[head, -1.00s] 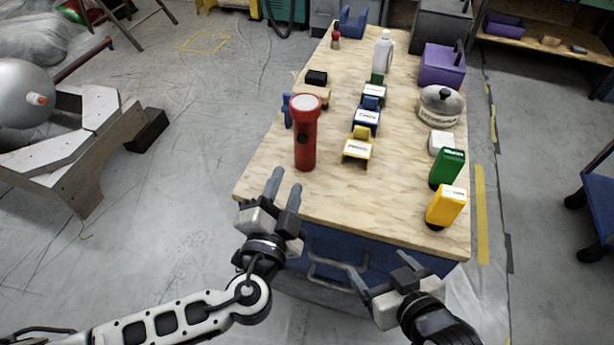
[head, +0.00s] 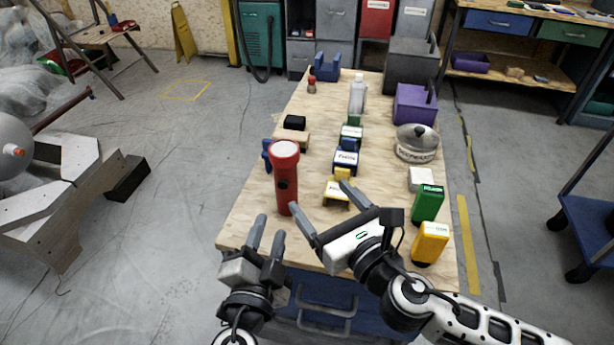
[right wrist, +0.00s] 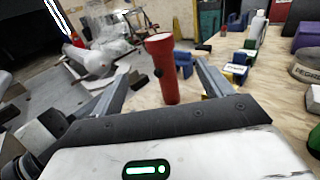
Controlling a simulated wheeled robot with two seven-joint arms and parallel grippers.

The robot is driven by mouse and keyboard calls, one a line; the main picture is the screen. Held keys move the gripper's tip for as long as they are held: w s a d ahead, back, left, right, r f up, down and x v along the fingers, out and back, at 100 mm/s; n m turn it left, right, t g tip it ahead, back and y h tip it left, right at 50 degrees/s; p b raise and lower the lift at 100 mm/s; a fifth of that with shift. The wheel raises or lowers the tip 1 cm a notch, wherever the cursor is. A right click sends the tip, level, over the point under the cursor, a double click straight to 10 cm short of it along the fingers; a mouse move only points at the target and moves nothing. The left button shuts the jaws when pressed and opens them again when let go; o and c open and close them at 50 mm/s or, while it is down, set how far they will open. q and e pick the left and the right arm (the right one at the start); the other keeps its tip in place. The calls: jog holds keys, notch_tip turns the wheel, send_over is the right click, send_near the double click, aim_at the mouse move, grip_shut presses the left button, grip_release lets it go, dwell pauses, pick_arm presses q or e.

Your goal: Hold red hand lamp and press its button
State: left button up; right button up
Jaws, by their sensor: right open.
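The red hand lamp (head: 286,180) stands upright on the wooden table top (head: 250,215) near its front left, with a pale round top and a dark button on its side. In the right wrist view the lamp (right wrist: 164,72) stands ahead, between the fingers' lines, with its dark button on the left side. My right gripper (head: 318,208) is open and empty, just right of the lamp's lower part and apart from it.
A yellow holder (head: 336,192) stands right of the lamp, with blue and green ones behind. A blue piece (head: 267,155) stands close behind the lamp's left. Green (head: 428,203) and yellow (head: 430,242) boxes stand at the front right. The table's front left corner is clear.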

aim_at(284, 154)
jog(key=x, duration=1.5)
jog(key=c, duration=1.1)
pick_arm(q)
grip_shut()
pick_arm(e)
jog(key=shift+c, duration=0.3)
